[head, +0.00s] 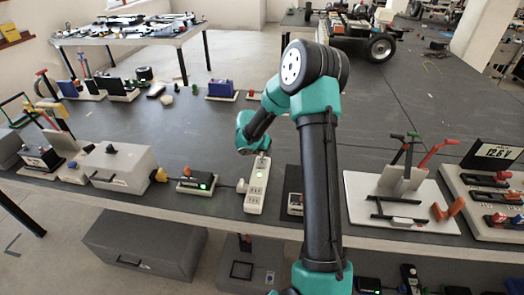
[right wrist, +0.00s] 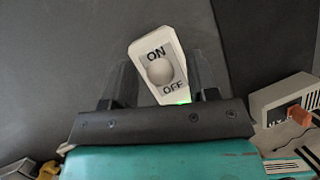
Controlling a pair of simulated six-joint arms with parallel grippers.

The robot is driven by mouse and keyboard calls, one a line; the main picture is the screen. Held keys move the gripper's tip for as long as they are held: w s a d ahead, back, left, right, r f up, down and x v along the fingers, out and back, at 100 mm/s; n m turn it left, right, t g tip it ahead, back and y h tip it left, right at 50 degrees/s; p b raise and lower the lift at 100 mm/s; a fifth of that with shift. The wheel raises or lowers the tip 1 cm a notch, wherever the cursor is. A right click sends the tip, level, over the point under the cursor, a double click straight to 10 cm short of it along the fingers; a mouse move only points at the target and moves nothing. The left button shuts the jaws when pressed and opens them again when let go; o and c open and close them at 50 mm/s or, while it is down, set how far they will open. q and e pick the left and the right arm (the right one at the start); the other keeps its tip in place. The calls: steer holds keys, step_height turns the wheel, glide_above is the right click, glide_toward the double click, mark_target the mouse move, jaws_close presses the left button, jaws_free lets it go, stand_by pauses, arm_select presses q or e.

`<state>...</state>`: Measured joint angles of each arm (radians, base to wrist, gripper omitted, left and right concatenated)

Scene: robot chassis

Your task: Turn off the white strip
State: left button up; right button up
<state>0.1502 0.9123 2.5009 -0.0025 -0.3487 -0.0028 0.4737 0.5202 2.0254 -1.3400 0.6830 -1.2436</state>
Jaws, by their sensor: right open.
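The white strip (head: 255,196) lies on the bench near its front edge, with sockets along its near part. In the right wrist view its switch end (right wrist: 149,46) shows the words ON and OFF, with a round pale knob (right wrist: 160,71) between them. A green light (right wrist: 183,97) glows beside the word OFF. My right gripper (head: 260,154) is over the far end of the strip. Its clear fingers are apart, one on each side of the switch end in the wrist view, and hold nothing. I cannot tell whether they touch the strip. My left gripper is out of view.
A small dark device with a green light (head: 197,183) stands left of the strip, beyond it a grey box (head: 120,166). A dark-faced item (head: 294,204) lies close on the right, then a white board with levers (head: 398,205). The bench behind the strip is mostly clear.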

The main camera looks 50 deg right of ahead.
steer(key=shift+c, duration=0.3)
steer(key=c, duration=0.9)
steer(key=shift+s+a, duration=0.1)
steer(key=shift+a, duration=0.05)
steer(key=shift+s+a+r+m+t+h, duration=0.1)
steer(key=shift+s+a+t+h, duration=0.2)
steer(key=shift+h, duration=0.35)
steer(key=shift+s+a+f+m+t+h, duration=0.1)
steer(key=shift+a+t+h, duration=0.25)
steer(key=shift+t+h, duration=0.2)
steer(key=shift+s+a+r+m+t+h, duration=0.1)
steer(key=shift+s+a+t+h, duration=0.2)
steer(key=shift+h, duration=0.4)
steer(key=shift+s+a+f+m+t+h, duration=0.2)
steer(key=shift+a+t+h, duration=0.2)
steer(key=shift+h, duration=0.4)
steer(key=shift+s+a+f+m+t+h, duration=0.1)
steer(key=shift+s+a+t+h, duration=0.15)
steer(key=shift+t+h, duration=0.4)
steer(key=shift+s+a+f+m+t+h, duration=0.15)
steer(key=shift+a+h, duration=0.25)
steer(key=shift+h, duration=0.55)
steer(key=shift+o, duration=0.2)
steer(key=o, duration=0.9)
